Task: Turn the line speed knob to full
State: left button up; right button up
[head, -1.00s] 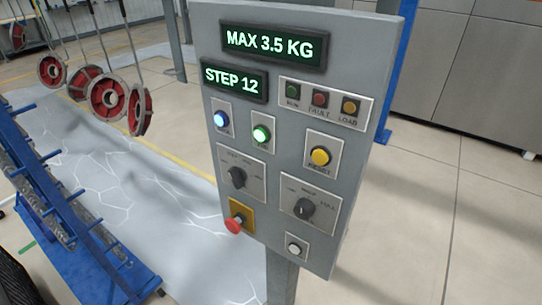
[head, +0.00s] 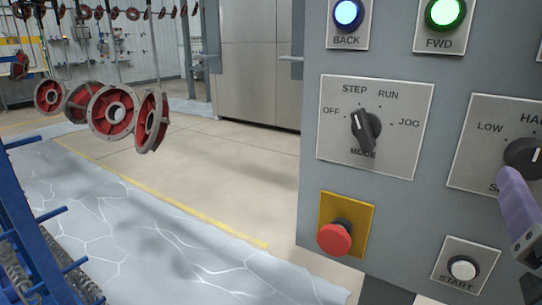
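The line speed knob (head: 524,155) is a black rotary knob on a light plate (head: 478,137) at the right edge of the head view. The plate shows LOW at left and a cut-off label starting HAL at top; its right part is out of frame. My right gripper (head: 518,202) comes in from the lower right. Its purple fingertip overlaps the plate's lower edge just below the knob; whether it touches the knob is unclear. Only part of the gripper shows, so its opening cannot be judged. My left gripper is not in view.
Left of it are the mode knob (head: 366,130) and the red emergency stop (head: 334,239). A white START button (head: 463,269) sits below, and BACK (head: 348,14) and FWD (head: 446,12) buttons above. Red wheels (head: 111,112) hang at left near a blue rack (head: 40,235).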

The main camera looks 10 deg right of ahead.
aim_at(533, 163)
jog(key=p+x, duration=0.1)
jog(key=x, duration=0.7)
jog(key=shift+d+r+p, duration=0.15)
jog(key=shift+d+p, duration=0.15)
jog(key=shift+p, duration=0.05)
jog(key=shift+w+d, duration=0.4)
jog(key=shift+w, duration=0.15)
jog(key=c, duration=0.6)
grip_shut()
